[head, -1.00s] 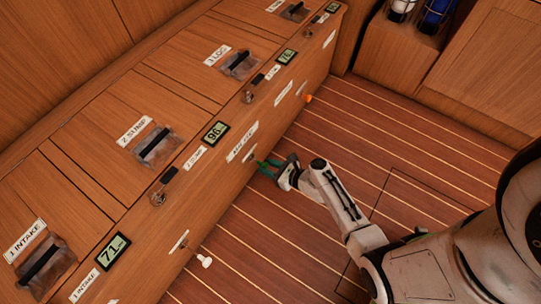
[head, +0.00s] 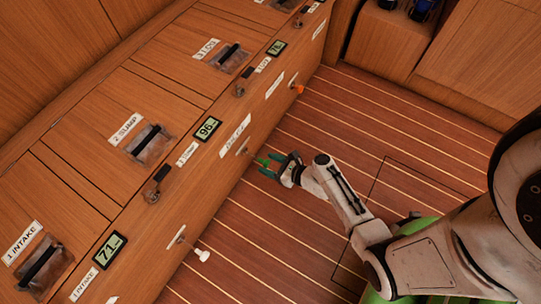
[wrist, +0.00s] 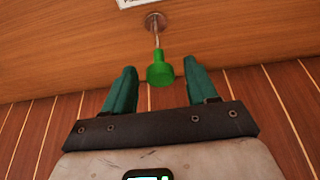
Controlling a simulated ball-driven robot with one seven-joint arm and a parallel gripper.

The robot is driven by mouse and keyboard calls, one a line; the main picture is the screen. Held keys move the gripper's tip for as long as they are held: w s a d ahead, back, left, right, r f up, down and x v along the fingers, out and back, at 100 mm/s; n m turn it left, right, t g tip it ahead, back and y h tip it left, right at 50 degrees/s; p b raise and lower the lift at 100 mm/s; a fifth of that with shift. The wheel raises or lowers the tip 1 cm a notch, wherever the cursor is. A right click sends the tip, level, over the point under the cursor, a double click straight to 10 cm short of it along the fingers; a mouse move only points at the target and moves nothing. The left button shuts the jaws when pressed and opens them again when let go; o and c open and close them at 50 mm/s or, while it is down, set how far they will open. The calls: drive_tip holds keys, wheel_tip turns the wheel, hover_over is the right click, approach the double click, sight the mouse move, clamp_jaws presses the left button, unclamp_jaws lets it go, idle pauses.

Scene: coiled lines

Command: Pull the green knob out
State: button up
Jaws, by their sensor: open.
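The green knob (head: 261,161) stands out from the upright front of the wooden locker on a thin stem. In the wrist view the knob (wrist: 160,72) shows whole, with its pale stem running back to a round metal fitting (wrist: 155,21) on the wood. My gripper (head: 270,167) is open, its dark green fingers pointing at the locker front. In the wrist view the gripper (wrist: 159,72) has one finger on each side of the knob, with a gap visible on both sides.
A white knob (head: 202,255) sticks out nearer on the same front, and an orange knob (head: 298,89) farther along. The striped floor (head: 262,228) beside the locker is clear.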

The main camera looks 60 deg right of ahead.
drive_tip(key=p+v, duration=0.4)
drive_tip(key=v, duration=0.6)
drive_tip(key=shift+s+r, duration=0.2)
drive_tip(key=shift+s, duration=0.15)
